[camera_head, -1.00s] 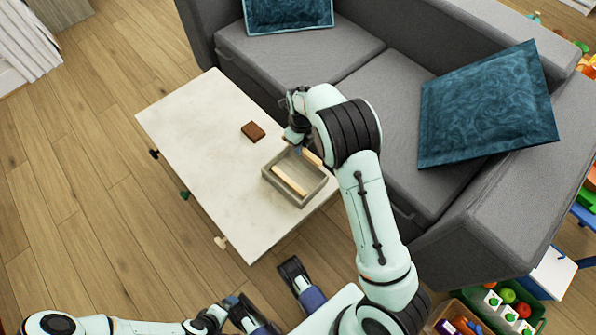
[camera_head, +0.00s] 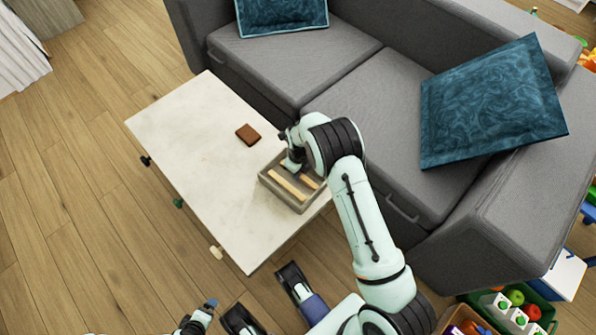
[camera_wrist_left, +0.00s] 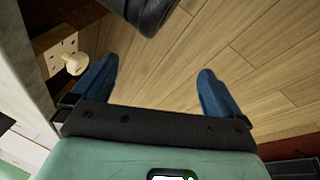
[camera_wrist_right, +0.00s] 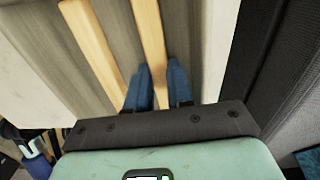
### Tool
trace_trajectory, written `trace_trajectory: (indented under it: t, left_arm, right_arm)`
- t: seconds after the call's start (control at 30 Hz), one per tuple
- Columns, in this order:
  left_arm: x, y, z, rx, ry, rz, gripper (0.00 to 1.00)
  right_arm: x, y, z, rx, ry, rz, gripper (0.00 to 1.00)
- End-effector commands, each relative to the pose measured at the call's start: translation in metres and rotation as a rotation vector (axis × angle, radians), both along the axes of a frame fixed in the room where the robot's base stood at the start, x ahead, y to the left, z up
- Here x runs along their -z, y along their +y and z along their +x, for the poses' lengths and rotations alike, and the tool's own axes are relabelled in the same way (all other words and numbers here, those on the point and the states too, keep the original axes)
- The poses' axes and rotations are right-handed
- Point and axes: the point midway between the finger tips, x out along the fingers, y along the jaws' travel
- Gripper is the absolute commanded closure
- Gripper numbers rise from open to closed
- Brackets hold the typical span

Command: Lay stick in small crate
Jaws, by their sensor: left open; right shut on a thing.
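The small crate (camera_head: 302,208) is a shallow grey box at the near right end of the pale table. One light wooden stick (camera_head: 287,187) lies in it, also seen in the right wrist view (camera_wrist_right: 92,45). My right gripper (camera_head: 294,168) is at the crate and shut on a second stick (camera_head: 308,181). In the right wrist view the fingers (camera_wrist_right: 158,82) close around that stick (camera_wrist_right: 150,45), which runs nearly alongside the first one. Whether it touches the crate floor is unclear. My left gripper (camera_wrist_left: 155,88) is open and empty, low over the floor beside the table.
A brown block (camera_head: 248,134) lies on the white table (camera_head: 200,150), whose left part is clear. A grey sofa (camera_head: 375,110) with teal cushions (camera_head: 490,100) stands behind. Toy bins (camera_head: 515,310) sit at the lower right.

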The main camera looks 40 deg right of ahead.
Motion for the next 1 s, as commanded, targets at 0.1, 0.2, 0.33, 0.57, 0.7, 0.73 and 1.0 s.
trace_trajectory:
  t: [0.1, 0.2, 0.33, 0.57, 0.7, 0.73, 1.0]
  left_arm:
    - [-0.001, 0.000, 0.000, 0.000, 0.000, 0.000, 0.00]
    - [-0.001, 0.000, -0.001, 0.001, 0.002, -0.001, 0.00]
    - [0.003, 0.000, -0.003, 0.000, 0.011, -0.001, 0.00]
    - [0.002, 0.000, -0.003, 0.000, 0.010, -0.001, 0.00]
    - [0.000, 0.000, -0.002, 0.000, 0.006, -0.001, 0.00]
    - [-0.002, 0.000, -0.001, 0.001, 0.003, -0.001, 0.00]
    - [-0.017, -0.011, -0.021, 0.022, 0.052, -0.027, 0.00]
  right_arm:
    - [-0.002, 0.000, 0.001, 0.000, -0.002, -0.001, 1.00]
    - [-0.001, 0.000, 0.001, 0.000, -0.002, -0.001, 1.00]
    - [0.002, 0.000, 0.000, 0.000, -0.001, 0.000, 0.75]
    - [0.001, 0.000, 0.000, 0.000, -0.001, 0.000, 0.68]
    - [-0.002, 0.000, 0.000, 0.000, -0.002, 0.000, 0.68]
    - [-0.003, 0.000, 0.000, 0.000, -0.002, 0.000, 0.68]
    - [-0.054, 0.001, 0.001, 0.000, -0.005, 0.000, 0.68]
